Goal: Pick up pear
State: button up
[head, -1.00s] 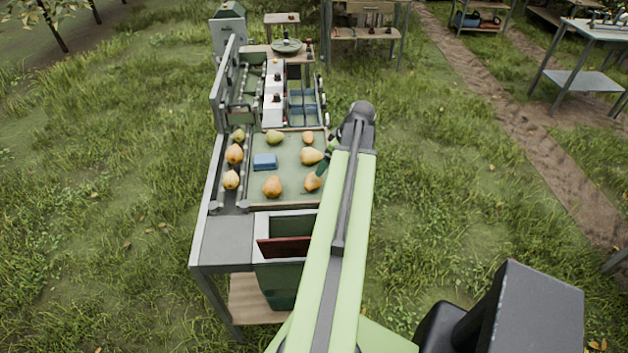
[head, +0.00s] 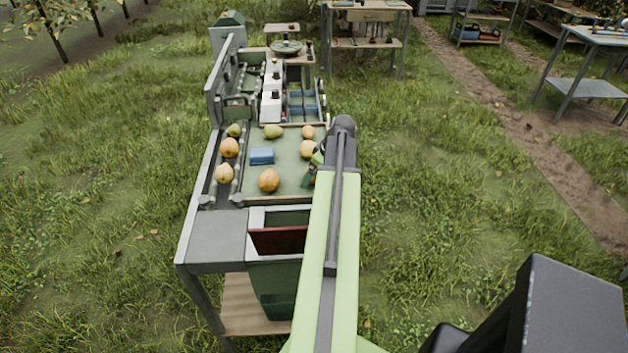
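Several yellow to orange pears lie on a green sorting tray (head: 290,189): a greenish pear (head: 273,131) at the back, a small orange pear (head: 308,131) at the back right, a yellow-orange pear (head: 307,149) at the right and an orange pear (head: 268,180) at the front. Another at the front right is almost wholly hidden by my arm. My gripper (head: 312,168) is over the tray's right side, close to the right-hand pears. My arm hides much of it, so its opening and any contact are unclear.
A blue block (head: 262,156) lies on the tray. Three more pears, including a front one (head: 224,173), sit in the lane at the left. A bin (head: 275,275) with a red-brown flap stands in front. Scales and blue boxes (head: 303,104) are behind. Grass at the right is open.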

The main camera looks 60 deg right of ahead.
jog(key=b+x, duration=0.1)
jog(key=x, duration=0.1)
jog(key=shift+f, duration=0.3)
jog(key=shift+r, duration=0.2)
jog(key=c, duration=1.6)
jog(key=shift+r, duration=0.1)
